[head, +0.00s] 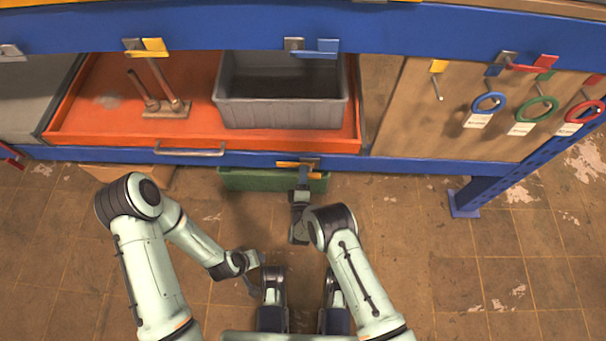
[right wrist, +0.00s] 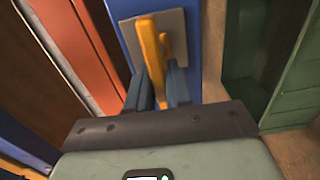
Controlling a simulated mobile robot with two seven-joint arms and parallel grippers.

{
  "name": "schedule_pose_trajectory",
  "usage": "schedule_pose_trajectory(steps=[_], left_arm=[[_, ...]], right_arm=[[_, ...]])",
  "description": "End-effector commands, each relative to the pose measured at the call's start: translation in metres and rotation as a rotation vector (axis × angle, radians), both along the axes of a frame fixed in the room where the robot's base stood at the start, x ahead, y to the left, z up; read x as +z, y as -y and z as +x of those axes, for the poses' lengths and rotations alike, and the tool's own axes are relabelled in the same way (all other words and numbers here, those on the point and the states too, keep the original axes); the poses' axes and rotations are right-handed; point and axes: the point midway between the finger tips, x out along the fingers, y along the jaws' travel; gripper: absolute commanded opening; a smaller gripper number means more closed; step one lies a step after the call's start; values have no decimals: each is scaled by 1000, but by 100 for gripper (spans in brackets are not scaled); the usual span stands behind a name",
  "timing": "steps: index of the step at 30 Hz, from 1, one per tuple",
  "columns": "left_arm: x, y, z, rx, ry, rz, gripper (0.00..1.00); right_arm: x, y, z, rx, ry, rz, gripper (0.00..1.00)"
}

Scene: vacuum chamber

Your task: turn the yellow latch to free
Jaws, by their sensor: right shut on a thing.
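The yellow latch (head: 289,164) is a flat yellow bar on a small grey plate (head: 311,161), on the lower blue beam below the orange tray. In the right wrist view the yellow latch (right wrist: 150,52) stands out from the plate (right wrist: 174,25) and runs down between the fingers. My right gripper (head: 303,177) is shut on it; its fingers (right wrist: 160,92) hide part of the bar. My left gripper (head: 251,284) hangs low over the floor, away from the latch, and its jaws are too small to judge.
The orange tray (head: 95,125) holds a grey bin (head: 285,113) and a stand with pegs (head: 166,110). A green crate (head: 235,181) is below the latch. The upper beam has another yellow latch (head: 154,46) and a blue latch (head: 328,47). Rings hang on a board at right. Floor at right is clear.

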Motion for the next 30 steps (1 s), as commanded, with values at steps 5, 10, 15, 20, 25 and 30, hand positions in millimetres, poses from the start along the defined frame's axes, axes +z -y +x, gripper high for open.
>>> schedule_pose_trajectory(steps=[5,10,15,20,25,30], left_arm=[[-1,-1,1,1,4,2,43],[-1,-1,2,1,4,2,43],[-1,-1,2,1,4,2,43],[-1,-1,2,1,4,2,43],[-1,-1,2,1,4,2,43],[1,0,0,0,1,0,43]], right_arm=[[-2,3,-1,-7,-3,-31,0],[-2,4,-1,-8,-3,-37,0],[-3,4,-1,-8,-4,-38,0],[-3,4,-1,-7,-4,-37,40],[-2,2,-1,-4,-3,-34,40],[-1,1,-5,-2,-3,-33,40]])
